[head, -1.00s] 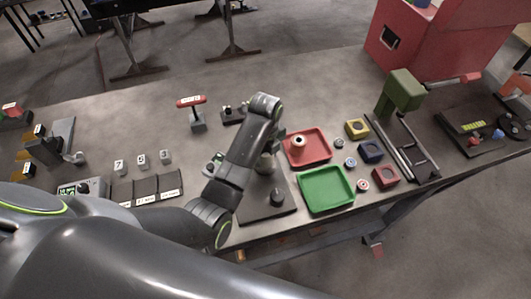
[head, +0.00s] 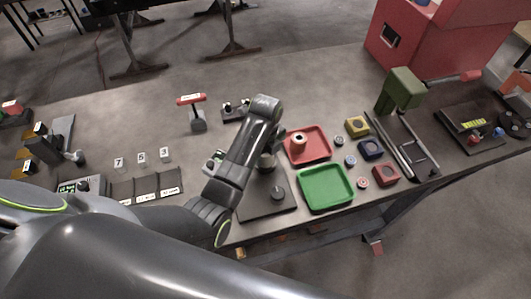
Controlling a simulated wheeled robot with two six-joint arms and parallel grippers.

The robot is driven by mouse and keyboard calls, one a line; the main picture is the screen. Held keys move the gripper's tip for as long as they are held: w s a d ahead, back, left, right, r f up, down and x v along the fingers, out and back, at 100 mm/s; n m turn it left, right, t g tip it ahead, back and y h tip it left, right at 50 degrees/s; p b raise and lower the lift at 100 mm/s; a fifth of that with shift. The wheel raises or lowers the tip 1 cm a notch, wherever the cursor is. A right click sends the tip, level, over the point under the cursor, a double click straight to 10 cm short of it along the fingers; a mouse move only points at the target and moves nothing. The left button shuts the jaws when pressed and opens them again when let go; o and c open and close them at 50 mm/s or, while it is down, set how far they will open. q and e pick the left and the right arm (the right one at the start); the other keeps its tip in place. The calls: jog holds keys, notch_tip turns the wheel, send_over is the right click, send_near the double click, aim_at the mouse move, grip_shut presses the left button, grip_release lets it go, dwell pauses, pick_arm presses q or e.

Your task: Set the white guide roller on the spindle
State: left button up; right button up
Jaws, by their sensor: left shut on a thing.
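My left arm reaches in over a dark base plate (head: 262,211), which has a short dark knob (head: 278,193) on its front part. My left gripper (head: 270,152) points down over the back of this plate, mostly hidden behind my own wrist. It is shut on a small pale grey, round piece (head: 267,163), seemingly the white guide roller, only partly visible. The spindle is not clearly seen; I cannot tell whether the roller touches it. Another pale, hollow roller-like part (head: 298,141) stands in the red tray (head: 320,153). My right gripper is not in view.
An empty green tray (head: 326,202) lies just right of the plate. Yellow, blue and red blocks (head: 386,175) and small round parts sit further right, before a green-headed press (head: 400,92). A red-handled stand (head: 197,118) and numbered tags (head: 141,157) are to the left.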

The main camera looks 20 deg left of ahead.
pick_arm(q)
jog(key=shift+f, duration=0.25)
jog(key=o, duration=1.7)
jog(key=shift+s+f, duration=0.1)
